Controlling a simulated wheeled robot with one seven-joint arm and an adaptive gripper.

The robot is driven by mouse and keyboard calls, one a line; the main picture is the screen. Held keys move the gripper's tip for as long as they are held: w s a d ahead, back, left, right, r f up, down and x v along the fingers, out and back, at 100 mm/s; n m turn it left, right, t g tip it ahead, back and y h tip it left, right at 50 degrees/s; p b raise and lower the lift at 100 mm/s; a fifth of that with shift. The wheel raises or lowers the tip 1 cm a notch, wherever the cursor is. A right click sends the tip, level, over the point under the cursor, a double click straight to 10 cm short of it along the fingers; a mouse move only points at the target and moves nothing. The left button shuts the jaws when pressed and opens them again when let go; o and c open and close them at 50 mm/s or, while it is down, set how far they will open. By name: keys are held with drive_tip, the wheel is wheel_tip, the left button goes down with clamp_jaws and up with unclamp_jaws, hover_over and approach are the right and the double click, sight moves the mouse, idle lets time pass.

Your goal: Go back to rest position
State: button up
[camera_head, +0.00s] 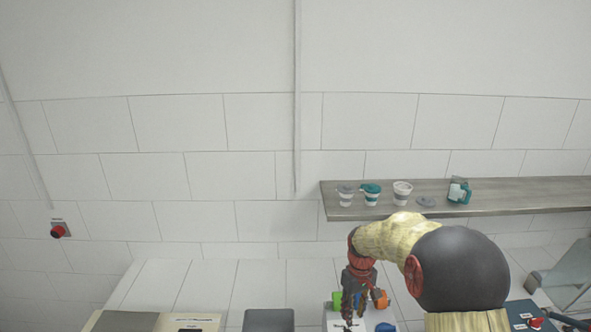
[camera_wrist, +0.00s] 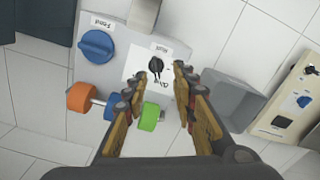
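My gripper (camera_head: 354,312) hangs pointing down at the lower middle of the head view, in front of the white filler panel (camera_head: 334,321). In the wrist view my gripper (camera_wrist: 158,76) is open, its two fingers apart with nothing between them. Beyond the fingertips is the panel (camera_wrist: 122,72), with a black knob (camera_wrist: 155,65) on a white label. A blue knob (camera_wrist: 96,46), an orange knob (camera_wrist: 80,97) and a green knob (camera_wrist: 150,116) are also on it. I cannot tell the height above the panel.
A wall shelf (camera_head: 500,198) behind my arm bears several cups and lids. A grey bin (camera_wrist: 235,100) and a beige control box (camera_wrist: 285,105) stand beside the panel. A red button (camera_head: 58,231) is on the left wall. A dark blue board (camera_head: 520,310) lies at right.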

drive_tip(key=s+r+m+t+b, duration=0.1)
drive_tip(key=s+m+t+b, duration=0.1)
drive_tip(key=s+b, duration=0.8)
drive_tip(key=s+r+m+t+b, duration=0.2)
drive_tip(key=s+b, duration=0.8)
drive_tip(key=s, duration=1.1)
drive_tip(key=shift+s+a+t+b, duration=0.15)
drive_tip(key=shift+s+t+b, duration=0.25)
drive_tip(key=shift+t, duration=0.6)
